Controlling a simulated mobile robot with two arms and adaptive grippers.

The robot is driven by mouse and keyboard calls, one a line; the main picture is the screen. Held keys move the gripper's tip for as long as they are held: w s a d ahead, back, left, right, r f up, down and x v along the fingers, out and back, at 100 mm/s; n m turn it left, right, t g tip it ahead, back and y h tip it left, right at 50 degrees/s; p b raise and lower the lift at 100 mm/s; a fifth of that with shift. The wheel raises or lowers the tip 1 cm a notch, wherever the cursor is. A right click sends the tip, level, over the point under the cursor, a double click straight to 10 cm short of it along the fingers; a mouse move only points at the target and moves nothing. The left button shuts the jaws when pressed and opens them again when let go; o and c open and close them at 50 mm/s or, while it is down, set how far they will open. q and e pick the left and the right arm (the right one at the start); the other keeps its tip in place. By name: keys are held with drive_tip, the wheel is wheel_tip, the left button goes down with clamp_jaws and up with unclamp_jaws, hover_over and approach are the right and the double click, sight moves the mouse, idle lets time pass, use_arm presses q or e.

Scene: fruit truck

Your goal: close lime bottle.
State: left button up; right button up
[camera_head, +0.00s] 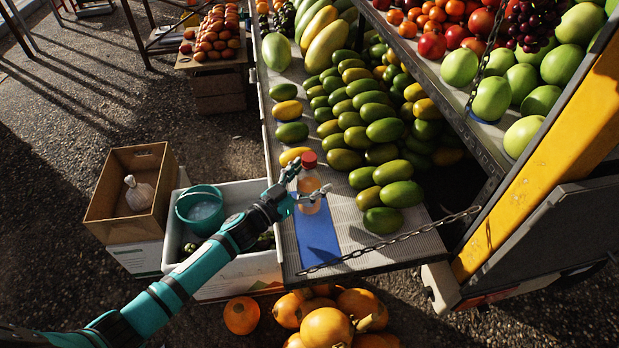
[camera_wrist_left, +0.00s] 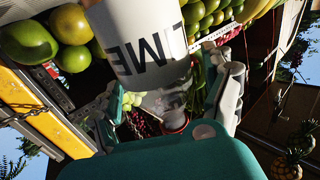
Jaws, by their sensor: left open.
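My left gripper (camera_head: 303,184) is open at the bottle, one finger on each side; in the wrist view the fingers (camera_wrist_left: 172,108) stand apart around the neck and cap area. My right gripper is not in view.
Green and yellow mangoes (camera_head: 365,115) are piled just behind and right of the bottle. A chain (camera_head: 400,237) crosses the shelf's front corner. A white crate (camera_head: 262,268) and a cardboard box (camera_head: 110,190) stand at the left.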

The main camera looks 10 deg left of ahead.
use_arm(q)
drive_tip(key=shift+r, duration=0.3)
drive_tip(key=v, duration=1.2)
drive_tip(key=shift+f, duration=0.15)
